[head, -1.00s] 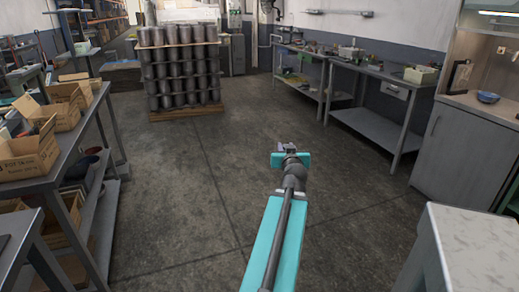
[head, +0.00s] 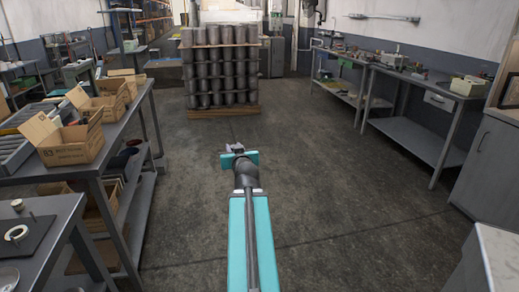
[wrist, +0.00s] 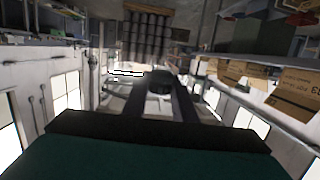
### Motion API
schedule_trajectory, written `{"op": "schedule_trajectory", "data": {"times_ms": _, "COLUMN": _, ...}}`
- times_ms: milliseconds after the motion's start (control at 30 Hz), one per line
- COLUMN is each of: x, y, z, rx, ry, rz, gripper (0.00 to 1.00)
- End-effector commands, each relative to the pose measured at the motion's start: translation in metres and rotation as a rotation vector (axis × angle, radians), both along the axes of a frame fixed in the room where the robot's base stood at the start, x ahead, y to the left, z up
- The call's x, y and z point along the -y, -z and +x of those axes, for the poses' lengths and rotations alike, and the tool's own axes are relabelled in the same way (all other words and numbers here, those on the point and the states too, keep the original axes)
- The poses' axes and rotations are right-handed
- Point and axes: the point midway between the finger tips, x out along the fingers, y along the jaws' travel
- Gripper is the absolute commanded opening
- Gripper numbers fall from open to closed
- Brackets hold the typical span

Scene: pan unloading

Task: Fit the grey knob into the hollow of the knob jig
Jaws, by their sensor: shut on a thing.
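My gripper (head: 238,150) is at the end of my outstretched teal arm, over open floor in the middle of the head view. In the wrist view my gripper (wrist: 162,100) is shut on a small dark grey piece, the grey knob (wrist: 160,82), held between the fingertips. The knob is small and dim, so its exact tilt is unclear. I cannot make out the knob jig for certain in either view. No bench or fixture touches the gripper or the knob.
At lower left a table (head: 42,207) bears a dark mat with a pale ring (head: 17,233). Behind it a shelf bench holds open cardboard boxes (head: 72,145). A pallet of stacked pans (head: 222,70) stands ahead. Workbenches (head: 415,80) line the right. The floor between is clear.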

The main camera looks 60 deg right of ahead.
Motion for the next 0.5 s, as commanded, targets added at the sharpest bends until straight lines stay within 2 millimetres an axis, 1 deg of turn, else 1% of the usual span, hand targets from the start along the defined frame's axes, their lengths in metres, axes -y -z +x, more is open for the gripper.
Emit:
{"op": "schedule_trajectory", "data": {"times_ms": 33, "x": -0.011, "y": -0.001, "z": 0.015, "rx": -0.001, "ry": -0.023, "rz": -0.001, "gripper": 0.02}}
{"op": "schedule_trajectory", "data": {"times_ms": 100, "x": -0.026, "y": -0.001, "z": 0.033, "rx": 0.000, "ry": -0.049, "rz": -0.001, "gripper": 0.02}}
{"op": "schedule_trajectory", "data": {"times_ms": 267, "x": -0.063, "y": -0.002, "z": 0.073, "rx": 0.000, "ry": -0.109, "rz": -0.001, "gripper": 0.02}}
{"op": "schedule_trajectory", "data": {"times_ms": 300, "x": -0.072, "y": -0.003, "z": 0.083, "rx": -0.001, "ry": -0.124, "rz": -0.002, "gripper": 0.02}}
{"op": "schedule_trajectory", "data": {"times_ms": 467, "x": -0.112, "y": -0.004, "z": 0.120, "rx": 0.000, "ry": -0.185, "rz": -0.001, "gripper": 0.02}}
{"op": "schedule_trajectory", "data": {"times_ms": 500, "x": -0.122, "y": -0.004, "z": 0.129, "rx": 0.000, "ry": -0.200, "rz": -0.002, "gripper": 0.02}}
